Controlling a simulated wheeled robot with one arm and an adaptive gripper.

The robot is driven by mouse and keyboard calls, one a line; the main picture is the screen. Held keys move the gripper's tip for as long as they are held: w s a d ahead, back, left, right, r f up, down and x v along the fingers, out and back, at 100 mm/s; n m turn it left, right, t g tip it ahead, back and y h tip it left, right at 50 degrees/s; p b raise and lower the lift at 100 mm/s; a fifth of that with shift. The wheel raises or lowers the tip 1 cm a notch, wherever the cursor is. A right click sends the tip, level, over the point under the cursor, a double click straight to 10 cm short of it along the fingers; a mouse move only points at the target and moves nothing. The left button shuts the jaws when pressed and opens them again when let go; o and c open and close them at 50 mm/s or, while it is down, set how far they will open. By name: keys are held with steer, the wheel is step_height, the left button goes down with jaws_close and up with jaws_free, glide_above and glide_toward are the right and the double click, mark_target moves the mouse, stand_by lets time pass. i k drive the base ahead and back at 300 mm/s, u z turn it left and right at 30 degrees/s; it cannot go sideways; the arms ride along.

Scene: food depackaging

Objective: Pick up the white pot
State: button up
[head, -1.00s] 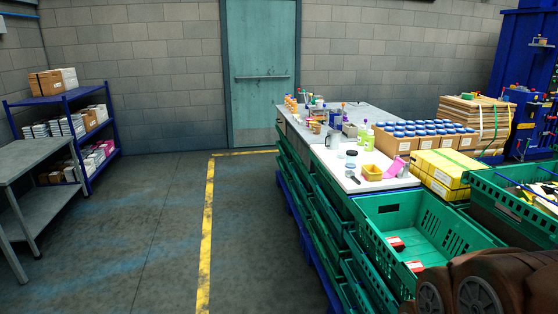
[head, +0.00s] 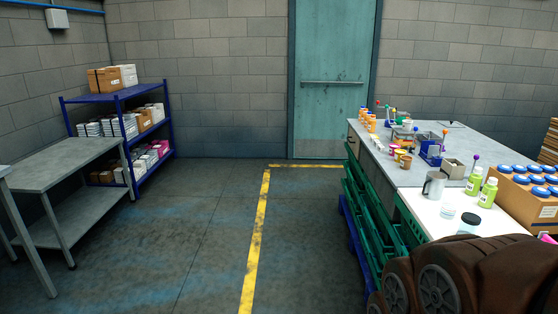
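The grey and white worktop (head: 420,212) stands at the right. A small pale, whitish jar (head: 447,210) stands near its front; I cannot tell for sure whether this is the white pot. A clear jar with a dark lid (head: 469,223) is just right of it, partly hidden by brown parts of my own body at the bottom right. A small white-rimmed cup (head: 407,124) stands farther back among coloured tubs. My gripper is not in view.
A metal jug (head: 434,185), green bottles (head: 488,193) and a box of blue-lidded jars (head: 528,200) share the worktop. Green crates (head: 372,205) line its left side. A blue shelf (head: 120,97) and a grey table (head: 50,174) stand left. The middle floor is clear.

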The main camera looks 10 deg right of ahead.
mark_target(406, 124)
steer(key=u, duration=0.05)
steer(key=i, duration=1.8)
steer(key=z, duration=0.3)
steer(key=i, duration=1.75)
steer(key=z, duration=0.6)
steer(key=i, duration=1.35)
steer(key=z, duration=0.35)
